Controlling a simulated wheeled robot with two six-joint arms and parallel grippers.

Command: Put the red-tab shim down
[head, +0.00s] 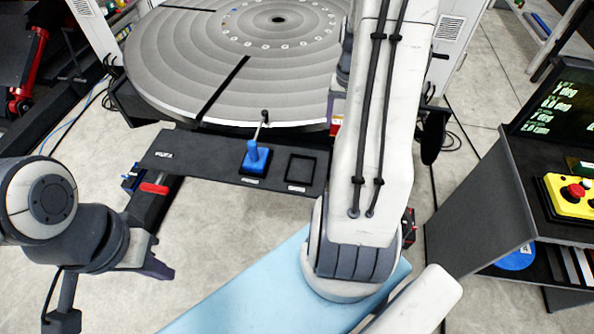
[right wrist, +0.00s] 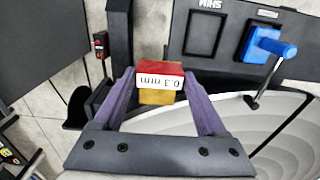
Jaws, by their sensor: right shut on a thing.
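The red-tab shim (right wrist: 160,84) shows in the right wrist view as a yellow and red block with a white "0.3 mm" label. My right gripper (right wrist: 160,92) is shut on it, a purple finger on each side. It is held near the dark shelf's end, beside the turntable edge. The dark shelf (head: 205,160) has an empty square outline (head: 300,168), also in the right wrist view (right wrist: 204,33). My left gripper (head: 155,262) is at the lower left, away from the shelf; its finger gap is unclear.
A blue block with a handle (head: 256,160) stands on the shelf beside the outline. The large round turntable (head: 190,60) lies behind the shelf. A light blue surface (head: 250,295) is in front. A dark cabinet with a yellow button box (head: 572,195) stands at right.

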